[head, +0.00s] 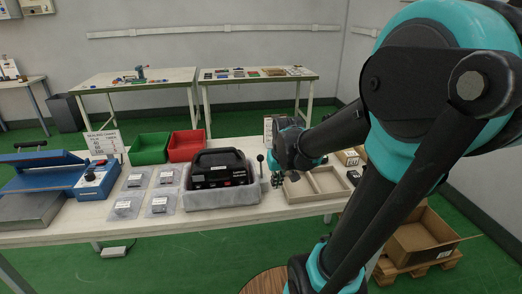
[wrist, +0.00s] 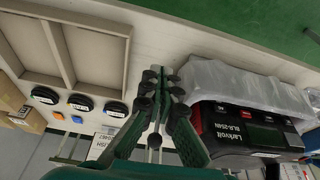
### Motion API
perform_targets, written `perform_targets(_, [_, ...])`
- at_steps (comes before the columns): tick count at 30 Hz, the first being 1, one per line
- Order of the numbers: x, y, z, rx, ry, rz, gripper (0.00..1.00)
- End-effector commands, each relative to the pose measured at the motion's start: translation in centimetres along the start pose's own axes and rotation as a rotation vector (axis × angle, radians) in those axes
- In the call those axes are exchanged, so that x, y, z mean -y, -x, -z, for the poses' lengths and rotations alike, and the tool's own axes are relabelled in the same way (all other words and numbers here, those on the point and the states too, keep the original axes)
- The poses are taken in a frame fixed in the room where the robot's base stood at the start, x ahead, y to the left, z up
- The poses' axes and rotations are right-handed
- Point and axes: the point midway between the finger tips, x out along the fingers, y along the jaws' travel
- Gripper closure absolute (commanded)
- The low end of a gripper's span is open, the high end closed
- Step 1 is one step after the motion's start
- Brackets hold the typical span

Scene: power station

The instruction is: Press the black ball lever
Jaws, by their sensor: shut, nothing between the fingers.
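The black ball lever (head: 260,158) stands upright at the right end of the black device (head: 222,178) on the near table in the head view. It is a small black ball on a thin stem. My gripper (head: 277,181) is just right of the lever, low over the table, pointing down, with its fingers shut and empty. In the wrist view my gripper (wrist: 162,76) fills the middle, with the black device (wrist: 240,130) to its right. A dark round shape with a pale stem shows between the finger links there; I cannot tell for certain that it is the lever.
The device sits in a grey tray (head: 187,204). A divided beige tray (head: 287,195) lies close right of my gripper. Green (head: 149,149) and red (head: 187,146) bins stand behind, several bagged parts lie left, and a blue machine (head: 97,178) stands far left.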

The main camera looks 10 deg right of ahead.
Motion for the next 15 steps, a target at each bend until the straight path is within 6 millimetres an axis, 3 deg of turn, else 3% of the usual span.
perform_targets(5, [0.4,1.1,4.9,0.022,0.018,0.007,1.00])
perform_targets(15, [1.9,3.9,17.7,0.089,0.071,0.029,1.00])
